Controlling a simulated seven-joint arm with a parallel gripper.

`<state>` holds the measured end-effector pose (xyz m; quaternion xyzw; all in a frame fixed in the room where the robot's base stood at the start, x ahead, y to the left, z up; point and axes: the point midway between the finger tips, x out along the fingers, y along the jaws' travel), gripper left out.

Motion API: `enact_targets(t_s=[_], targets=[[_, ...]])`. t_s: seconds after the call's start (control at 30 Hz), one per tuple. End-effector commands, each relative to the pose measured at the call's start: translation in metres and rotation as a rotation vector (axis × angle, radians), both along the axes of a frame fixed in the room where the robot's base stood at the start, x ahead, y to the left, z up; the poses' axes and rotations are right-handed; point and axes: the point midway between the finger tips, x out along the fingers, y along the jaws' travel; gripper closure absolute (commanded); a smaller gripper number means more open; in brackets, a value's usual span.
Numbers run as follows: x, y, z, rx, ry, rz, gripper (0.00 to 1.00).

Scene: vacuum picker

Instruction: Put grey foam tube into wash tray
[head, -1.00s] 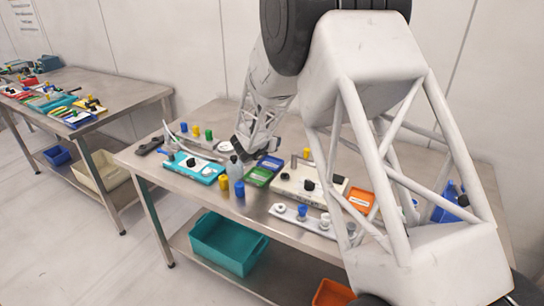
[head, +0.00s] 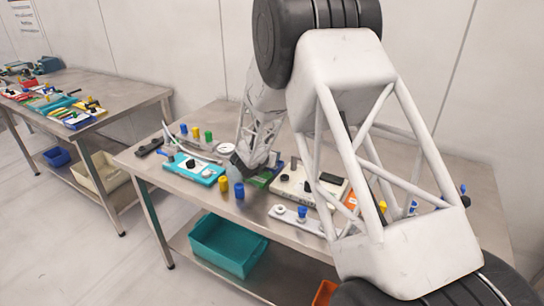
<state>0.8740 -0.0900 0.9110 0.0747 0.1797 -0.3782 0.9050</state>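My gripper (head: 243,166) is low over the middle of the near workbench, among small items. Its fingertips are small and dark, so I cannot tell whether it is open or holds anything. A small upright grey cylinder (head: 294,163) at the back of the white board may be the grey foam tube; this is uncertain. I cannot tell for sure which container is the wash tray. A green tray (head: 259,181) lies just right of the gripper, partly hidden by it.
A teal board (head: 190,167), a yellow cylinder (head: 223,184) and a blue cylinder (head: 239,190) stand near the gripper. A white board (head: 310,186) is to the right. A teal bin (head: 225,245) sits on the lower shelf. My arm hides much of the bench's right side.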

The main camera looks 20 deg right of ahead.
Motion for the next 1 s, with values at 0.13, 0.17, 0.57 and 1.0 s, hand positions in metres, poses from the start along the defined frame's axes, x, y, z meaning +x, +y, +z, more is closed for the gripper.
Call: enact_targets(t_s=[0.13, 0.17, 0.57, 1.0], targets=[[0.0001, 0.0, -0.0039, 0.001, -0.001, 0.0, 0.88], [0.0001, 0.0, -0.0038, 0.001, -0.001, 0.0, 0.88], [0.0001, 0.0, -0.0061, 0.001, -0.001, 0.0, 0.53], [0.0001, 0.0, -0.0046, 0.001, -0.001, 0.0, 0.4]])
